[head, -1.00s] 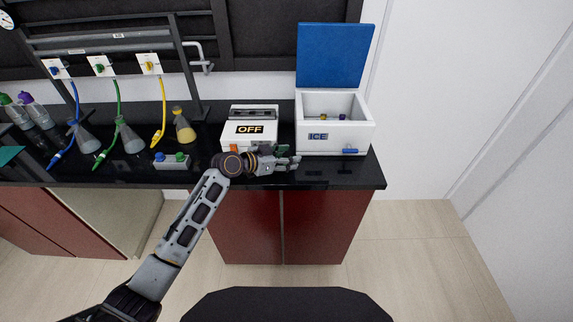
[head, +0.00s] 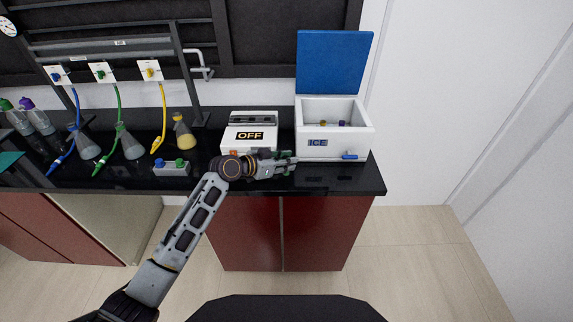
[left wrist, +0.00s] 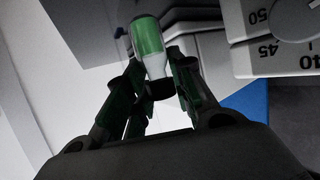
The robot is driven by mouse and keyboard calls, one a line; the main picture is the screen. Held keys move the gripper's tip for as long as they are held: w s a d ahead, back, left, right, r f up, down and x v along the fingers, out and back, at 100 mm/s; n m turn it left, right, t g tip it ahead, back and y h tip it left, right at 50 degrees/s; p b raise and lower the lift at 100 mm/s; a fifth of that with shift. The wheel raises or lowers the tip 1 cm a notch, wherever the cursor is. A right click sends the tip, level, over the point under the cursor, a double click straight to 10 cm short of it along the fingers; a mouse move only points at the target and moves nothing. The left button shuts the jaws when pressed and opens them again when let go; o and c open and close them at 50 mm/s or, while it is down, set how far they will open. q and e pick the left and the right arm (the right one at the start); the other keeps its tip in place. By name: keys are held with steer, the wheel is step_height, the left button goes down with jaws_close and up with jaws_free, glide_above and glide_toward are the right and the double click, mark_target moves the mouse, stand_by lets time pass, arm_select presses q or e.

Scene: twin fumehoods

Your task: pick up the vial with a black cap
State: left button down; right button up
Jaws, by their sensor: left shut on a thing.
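The vial (left wrist: 149,42) shows in the left wrist view, with a green upper part, a white band and a black cap at its lower end. My left gripper (left wrist: 160,86) is shut on it, with its green-padded fingers on either side of the cap end. In the head view my left gripper (head: 284,164) is at the bench's front, between the white device and the ice box. The vial is too small to make out clearly there. My right gripper is not in view.
A white device marked OFF (head: 250,132) stands just behind my gripper. The open ICE box (head: 334,146) is to the right, with small coloured items inside. Flasks with hoses (head: 131,149) and a two-button box (head: 172,168) stand to the left.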

arm_select(q)
step_height(320, 180, up, 7)
steer(key=shift+r, duration=0.95)
steer(key=shift+r, duration=0.15)
